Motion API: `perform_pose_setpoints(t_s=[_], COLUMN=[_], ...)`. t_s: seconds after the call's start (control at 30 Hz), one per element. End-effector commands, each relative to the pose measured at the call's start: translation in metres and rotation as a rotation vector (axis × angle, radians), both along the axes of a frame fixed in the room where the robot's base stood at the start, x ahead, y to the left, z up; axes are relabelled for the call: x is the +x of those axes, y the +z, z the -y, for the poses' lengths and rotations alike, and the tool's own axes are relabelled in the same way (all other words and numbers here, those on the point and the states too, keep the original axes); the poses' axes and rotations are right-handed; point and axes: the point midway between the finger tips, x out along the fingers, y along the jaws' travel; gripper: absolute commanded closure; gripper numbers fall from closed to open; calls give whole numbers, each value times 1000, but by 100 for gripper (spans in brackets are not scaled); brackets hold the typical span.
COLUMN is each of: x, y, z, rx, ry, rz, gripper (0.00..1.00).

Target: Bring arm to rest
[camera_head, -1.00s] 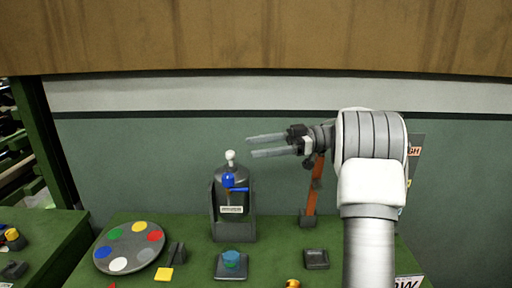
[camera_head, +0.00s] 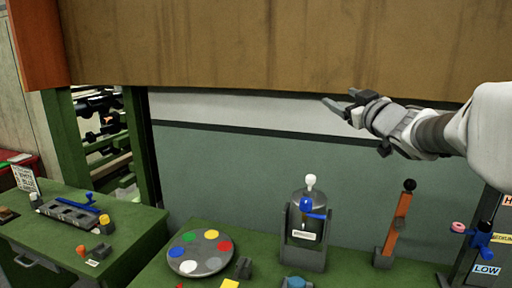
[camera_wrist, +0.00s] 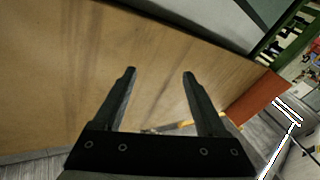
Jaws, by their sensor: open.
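My gripper (camera_head: 342,104) is raised at the upper right in the head view, in front of the lower edge of the wooden panel. In the wrist view my gripper (camera_wrist: 160,75) shows two dark fingers spread apart with nothing between them. My arm reaches in from the right edge of the head view. The gripper is well above the green bench and apart from the objects on it.
A wooden panel (camera_head: 240,45) hangs across the top. The green bench (camera_head: 205,230) holds a colour disc (camera_head: 200,253), a dispenser with a blue valve (camera_head: 307,225), an orange lever (camera_head: 398,222) and a labelled stand (camera_head: 482,245). A second bench (camera_head: 120,225) stands left.

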Motion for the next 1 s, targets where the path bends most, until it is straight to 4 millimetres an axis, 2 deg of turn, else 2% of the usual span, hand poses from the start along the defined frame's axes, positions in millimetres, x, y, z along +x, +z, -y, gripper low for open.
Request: perform_pose_setpoints(t_s=[0.07,0.17,0.27,0.4,0.47,0.6,0.7,0.8,0.9,1.0], x=[-20,-47,-79,-135,-161,-229,-275,-312,-337,-349], y=[-1,-15,-38,-83,-105,-159,-193,-218,-233,-240], z=[6,14,18,15,9,-13,-32,-49,-60,-66], rx=[22,54,86,129,145,174,185,187,187,188], ry=[-108,-232,-332,-429,-452,-465,-441,-407,-377,-362], rz=[-45,-134,-246,-441,-536,-773,-930,-1056,-1139,-1180], gripper=[26,26,26,26,26,26,26,26,26,26])
